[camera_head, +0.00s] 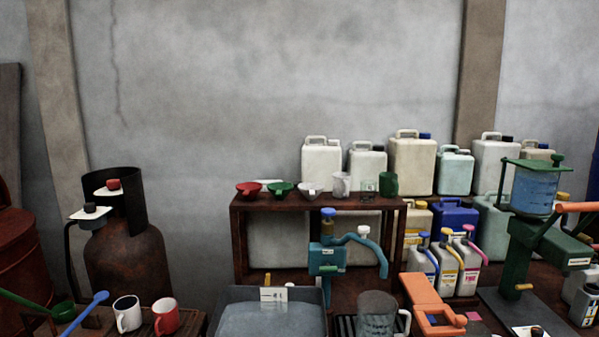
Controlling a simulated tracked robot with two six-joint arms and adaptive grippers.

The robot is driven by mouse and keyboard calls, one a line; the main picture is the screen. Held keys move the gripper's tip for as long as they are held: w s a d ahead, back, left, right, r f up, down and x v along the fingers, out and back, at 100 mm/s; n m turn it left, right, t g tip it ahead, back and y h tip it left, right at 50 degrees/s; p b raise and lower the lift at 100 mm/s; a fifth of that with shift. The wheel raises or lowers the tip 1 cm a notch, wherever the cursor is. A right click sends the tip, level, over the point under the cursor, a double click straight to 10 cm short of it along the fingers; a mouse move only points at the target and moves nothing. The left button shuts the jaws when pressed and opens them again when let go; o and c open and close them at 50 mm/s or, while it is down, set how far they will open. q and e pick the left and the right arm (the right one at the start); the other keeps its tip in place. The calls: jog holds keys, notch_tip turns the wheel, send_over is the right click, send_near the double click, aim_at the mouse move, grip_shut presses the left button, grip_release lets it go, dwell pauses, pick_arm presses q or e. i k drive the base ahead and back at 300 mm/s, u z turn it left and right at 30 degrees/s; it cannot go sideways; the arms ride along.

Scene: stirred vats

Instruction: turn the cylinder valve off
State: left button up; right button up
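A rusty brown gas cylinder (125,265) stands upright at the left, against the grey wall. A dark open collar (127,216) rises around its top. A red knob (113,184) shows above a white plate in front of the collar. A black knob (90,208) sits on a second white plate lower to the left, where a dark hose or pipe (68,245) bends down. The view does not show which way either knob is turned. Neither of my grippers is in view.
A white mug (127,314) and a red mug (166,317) stand below the cylinder, near a blue-ended spoon (100,297). A rusty drum (20,262) is at far left. A brown shelf (315,204), a grey basin (270,318) and several canisters stand to the right.

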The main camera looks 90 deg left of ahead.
aim_at(114, 185)
jog(key=z, duration=0.55)
jog(key=i, duration=0.25)
jog(key=u, duration=1.85)
jog(key=i, duration=0.2)
jog(key=u, duration=2.3)
jog(key=i, duration=0.2)
jog(key=u, duration=0.9)
jog(key=k, duration=0.4)
jog(key=u, duration=0.55)
jog(key=i, duration=1.4)
jog(key=z, duration=0.5)
